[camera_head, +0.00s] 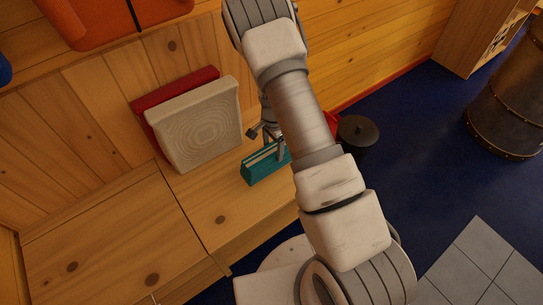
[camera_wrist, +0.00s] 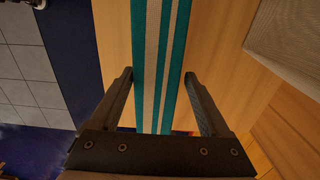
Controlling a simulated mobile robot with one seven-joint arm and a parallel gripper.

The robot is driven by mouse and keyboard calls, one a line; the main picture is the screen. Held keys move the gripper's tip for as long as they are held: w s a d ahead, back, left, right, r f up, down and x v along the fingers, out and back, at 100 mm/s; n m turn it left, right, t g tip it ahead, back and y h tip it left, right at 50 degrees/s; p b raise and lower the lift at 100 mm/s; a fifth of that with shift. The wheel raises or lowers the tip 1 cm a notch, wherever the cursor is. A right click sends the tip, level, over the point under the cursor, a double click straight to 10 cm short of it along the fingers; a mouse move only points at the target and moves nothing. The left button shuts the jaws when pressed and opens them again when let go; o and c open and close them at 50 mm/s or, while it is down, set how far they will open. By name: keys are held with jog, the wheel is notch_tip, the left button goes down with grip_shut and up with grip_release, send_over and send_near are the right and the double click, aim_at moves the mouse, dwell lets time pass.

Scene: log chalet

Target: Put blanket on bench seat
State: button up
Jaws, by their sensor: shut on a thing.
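The blanket (camera_head: 262,170) is a teal, folded bundle with cream stripes. It stands upright on or just above the wooden bench seat (camera_head: 222,215), near its right end; I cannot tell if it touches. In the wrist view the striped blanket (camera_wrist: 163,40) runs between the two dark fingers. My gripper (camera_head: 268,140) points down at the blanket from above and is shut on it. My arm hides part of the gripper and the blanket's right end.
A beige cushion (camera_head: 200,125) leans on the wooden backrest, with a red cushion (camera_head: 150,102) behind it. A dark round-topped object (camera_head: 357,131) stands right of the bench. The seat's left part is bare. Blue floor (camera_head: 410,115) lies to the right.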

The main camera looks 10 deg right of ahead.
jog(key=shift+a+f+b, duration=0.15)
jog(key=shift+f+b, duration=0.45)
jog(key=shift+f, duration=1.5)
jog(key=shift+f, duration=0.2)
jog(key=o, duration=1.3)
jog(key=shift+r, duration=0.15)
